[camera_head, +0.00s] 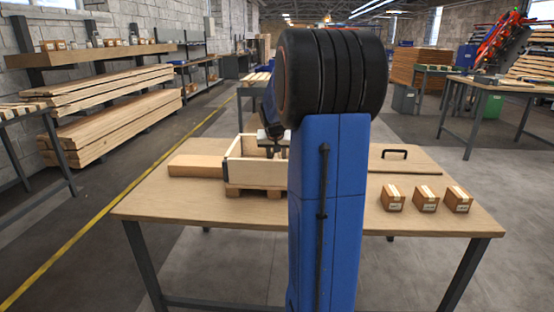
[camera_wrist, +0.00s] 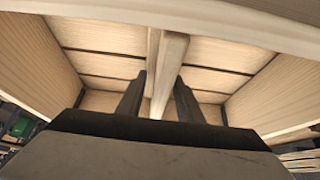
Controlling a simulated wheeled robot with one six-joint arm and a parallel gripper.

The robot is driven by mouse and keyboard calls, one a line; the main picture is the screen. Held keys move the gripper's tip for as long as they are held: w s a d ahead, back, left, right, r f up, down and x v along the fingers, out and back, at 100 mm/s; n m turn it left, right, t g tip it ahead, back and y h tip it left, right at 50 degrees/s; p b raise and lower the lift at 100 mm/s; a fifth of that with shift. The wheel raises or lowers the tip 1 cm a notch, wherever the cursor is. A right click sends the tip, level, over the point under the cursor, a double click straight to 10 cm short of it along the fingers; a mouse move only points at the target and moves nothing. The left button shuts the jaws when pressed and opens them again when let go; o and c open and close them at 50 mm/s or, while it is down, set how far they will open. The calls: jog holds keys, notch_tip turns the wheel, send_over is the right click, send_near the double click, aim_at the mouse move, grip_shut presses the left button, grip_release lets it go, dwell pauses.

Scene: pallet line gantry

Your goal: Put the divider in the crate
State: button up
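The crate (camera_head: 258,174) is an open box of light wood on the work table, partly hidden in the head view behind my blue arm. In the wrist view its slatted floor (camera_wrist: 103,65) and walls (camera_wrist: 36,62) surround my gripper. The divider (camera_wrist: 168,75) is a narrow light wooden board inside the crate, seen edge-on near the middle. In the head view my gripper (camera_head: 273,141) is low at the crate.
The crate stands on a small pallet (camera_head: 250,191) on the table (camera_head: 160,204). A wooden block (camera_head: 196,166) lies to its left. A flat wooden panel with a black handle (camera_head: 395,152) and three small cartons (camera_head: 426,198) are on the right. The front of the table is clear.

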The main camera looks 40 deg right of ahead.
aim_at(276, 157)
jog(key=v, duration=1.2)
jog(key=shift+r, duration=0.2)
jog(key=s+a+f+n+y, duration=0.15)
jog(key=s+a, duration=0.25)
jog(key=a, duration=0.7)
jog(key=s+a+f+n+y, duration=0.1)
jog(key=s+a+n, duration=0.3)
jog(key=a, duration=0.7)
jog(key=s+a+f+n+y, duration=0.1)
jog(key=s+a+f+n, duration=0.1)
jog(key=s+a+f, duration=0.3)
jog(key=s+a+f+n+y, duration=0.1)
jog(key=s+a+f+n, duration=0.1)
jog(key=s+a+f, duration=0.3)
jog(key=s+a, duration=0.4)
jog(key=s, duration=0.3)
jog(key=shift+s+a+f+t, duration=0.35)
jog(key=shift+s+t, duration=0.05)
